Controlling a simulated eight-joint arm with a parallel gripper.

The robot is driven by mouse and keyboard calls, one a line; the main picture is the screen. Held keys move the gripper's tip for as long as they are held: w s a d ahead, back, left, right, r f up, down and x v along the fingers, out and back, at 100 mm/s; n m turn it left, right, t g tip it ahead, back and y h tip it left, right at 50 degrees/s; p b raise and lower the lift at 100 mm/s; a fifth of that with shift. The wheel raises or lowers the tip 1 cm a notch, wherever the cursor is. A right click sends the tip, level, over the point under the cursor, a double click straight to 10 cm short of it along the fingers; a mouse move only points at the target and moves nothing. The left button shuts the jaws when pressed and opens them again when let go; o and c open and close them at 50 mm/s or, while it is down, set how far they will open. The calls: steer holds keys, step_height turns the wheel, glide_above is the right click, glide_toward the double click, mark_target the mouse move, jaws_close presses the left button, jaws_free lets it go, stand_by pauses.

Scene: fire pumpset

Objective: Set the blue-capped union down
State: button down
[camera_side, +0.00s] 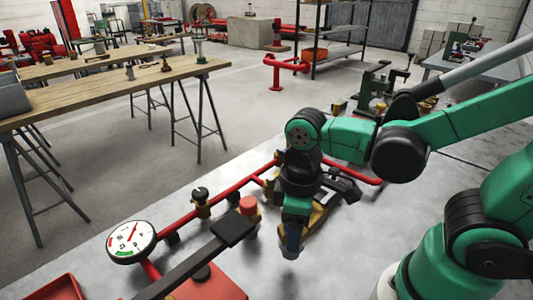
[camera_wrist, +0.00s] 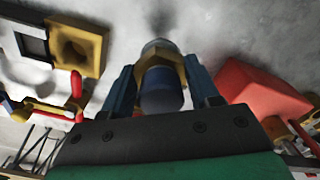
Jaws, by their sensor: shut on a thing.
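In the wrist view my gripper (camera_wrist: 161,78) is shut on the blue-capped union. The union's dark blue cap (camera_wrist: 161,98) faces the camera between the two blue fingers, with a brass collar and a pale grey end beyond it. In the side view my gripper (camera_side: 291,243) points down over the grey bench top. There its fingers hide most of the union, and I cannot tell whether the union touches the surface.
A red pipe (camera_side: 233,188) with brass valves runs along the bench. A dial gauge (camera_side: 131,242) stands at the left. In the wrist view a brass square fitting (camera_wrist: 79,48) lies to the left and a red block (camera_wrist: 262,88) to the right.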

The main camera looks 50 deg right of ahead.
steer(key=shift+f, duration=1.6)
steer(key=shift+f, duration=0.15)
steer(key=shift+c, duration=1.1)
jaws_free()
step_height(320, 180, up, 12)
steer(key=shift+r, duration=0.1)
steer(key=w+d+f+m+t, duration=0.3)
steer(key=w+d+m+t, duration=0.2)
steer(key=m+t, duration=0.1)
steer(key=shift+w+d+t, duration=0.15)
steer(key=shift+w+t, duration=0.1)
steer(key=shift+t, duration=0.35)
